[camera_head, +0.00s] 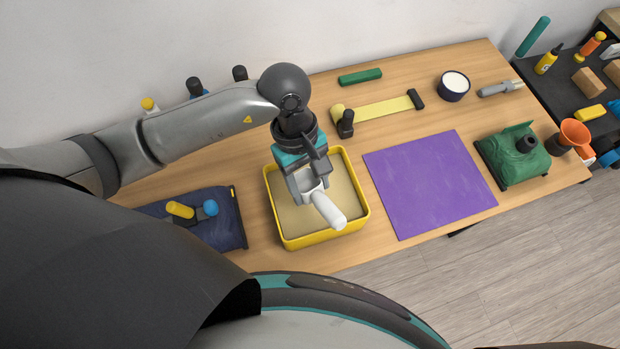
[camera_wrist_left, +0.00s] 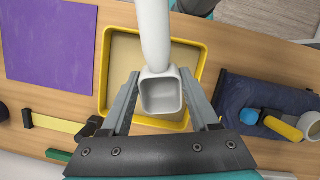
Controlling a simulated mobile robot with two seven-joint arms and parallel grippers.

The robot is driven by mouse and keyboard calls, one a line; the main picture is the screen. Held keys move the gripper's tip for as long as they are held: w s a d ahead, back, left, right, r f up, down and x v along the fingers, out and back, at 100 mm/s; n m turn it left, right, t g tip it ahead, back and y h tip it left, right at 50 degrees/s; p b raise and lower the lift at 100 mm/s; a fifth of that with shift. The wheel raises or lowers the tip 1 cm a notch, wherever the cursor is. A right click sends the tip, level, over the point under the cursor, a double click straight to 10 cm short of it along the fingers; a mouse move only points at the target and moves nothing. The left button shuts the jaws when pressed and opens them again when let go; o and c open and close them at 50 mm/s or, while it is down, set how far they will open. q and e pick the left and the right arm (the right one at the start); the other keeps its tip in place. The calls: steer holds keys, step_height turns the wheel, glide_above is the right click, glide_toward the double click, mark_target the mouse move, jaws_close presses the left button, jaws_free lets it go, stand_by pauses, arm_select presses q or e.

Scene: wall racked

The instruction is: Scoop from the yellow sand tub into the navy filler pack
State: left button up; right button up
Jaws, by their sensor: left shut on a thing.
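The yellow sand tub (camera_head: 318,238) sits near the table's front edge, with pale sand inside; it also shows in the wrist view (camera_wrist_left: 104,75). My left gripper (camera_head: 308,187) is above the tub, shut on a scoop with a white handle (camera_head: 328,210) and a square grey-white cup. In the wrist view the cup (camera_wrist_left: 161,95) sits between the fingers, and no sand is clearly visible in it. The navy filler pack (camera_head: 232,228) lies left of the tub; it also shows in the wrist view (camera_wrist_left: 240,90). My right gripper is out of view.
A yellow-handled tool (camera_head: 180,210) with a blue knob lies over the navy pack. A purple mat (camera_head: 430,185) lies right of the tub. Behind are a yellow strip (camera_head: 384,107), green bar (camera_head: 360,76) and dark round pot (camera_head: 453,86). A green machine (camera_head: 514,156) stands far right.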

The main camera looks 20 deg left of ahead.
mark_target(310, 185)
arm_select(q)
step_height(310, 185, down, 5)
steer(key=b, duration=0.2)
steer(key=shift+r+b, duration=0.2)
steer(key=shift+b, duration=0.15)
step_height(310, 185, down, 5)
steer(key=b, duration=0.5)
steer(key=shift+f, duration=0.15)
stand_by(1.1)
steer(key=shift+t+y, duration=0.6)
steer(key=shift+y, duration=0.2)
steer(key=shift+r+p, duration=2.7)
steer(key=shift+r, duration=0.85)
steer(key=shift+t+y, duration=0.6)
steer(key=shift+r+p, duration=2.2)
steer(key=shift+r, duration=0.8)
